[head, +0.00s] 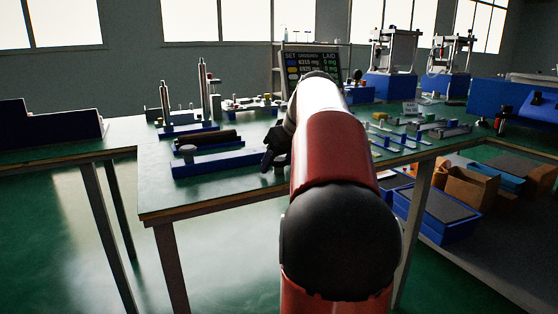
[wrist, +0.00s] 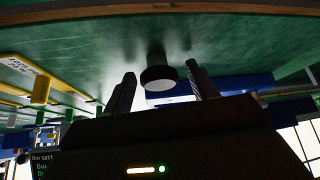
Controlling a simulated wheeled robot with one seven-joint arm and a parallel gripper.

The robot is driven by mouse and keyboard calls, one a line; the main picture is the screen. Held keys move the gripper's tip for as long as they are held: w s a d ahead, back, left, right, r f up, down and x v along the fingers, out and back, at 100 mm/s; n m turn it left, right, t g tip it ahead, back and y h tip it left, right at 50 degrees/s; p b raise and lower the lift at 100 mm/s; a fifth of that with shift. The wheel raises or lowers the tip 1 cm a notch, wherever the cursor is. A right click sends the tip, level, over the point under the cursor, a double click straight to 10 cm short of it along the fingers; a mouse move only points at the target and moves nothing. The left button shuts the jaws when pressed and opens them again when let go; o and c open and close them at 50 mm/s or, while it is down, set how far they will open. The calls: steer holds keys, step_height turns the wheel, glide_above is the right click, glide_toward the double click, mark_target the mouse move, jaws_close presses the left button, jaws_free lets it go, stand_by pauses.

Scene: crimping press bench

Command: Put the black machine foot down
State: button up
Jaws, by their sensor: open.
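The black machine foot (wrist: 158,76), a short round piece with a dark rim and a paler end face, shows in the wrist view against the green bench top. The open fingers of my gripper (wrist: 160,74) stand on either side of it, with visible gaps, so it is not clamped. In the head view my gripper (head: 269,159) is low over the front of the bench, at the right end of a long blue block. The foot cannot be made out there; my gripper and arm cover that spot.
A display (head: 312,62) is at the back. The bench's front left corner (head: 165,201) is clear.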

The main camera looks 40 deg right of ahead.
steer(key=shift+r, duration=0.2)
steer(key=p+v, duration=0.2)
steer(key=v, duration=1)
steer(key=shift+p, duration=0.35)
steer(key=s+a+f, duration=0.1)
steer(key=a+f, duration=0.3)
steer(key=a, duration=0.5)
steer(key=s+a+f, duration=0.1)
steer(key=a+f, duration=0.3)
steer(key=a, duration=0.5)
steer(key=s+a+f, duration=0.5)
steer(key=s+f, duration=0.1)
steer(key=f, duration=0.2)
steer(key=s+a+f+g, duration=0.1)
steer(key=s+a+f, duration=0.5)
steer(key=f, duration=0.3)
steer(key=shift+a, duration=0.25)
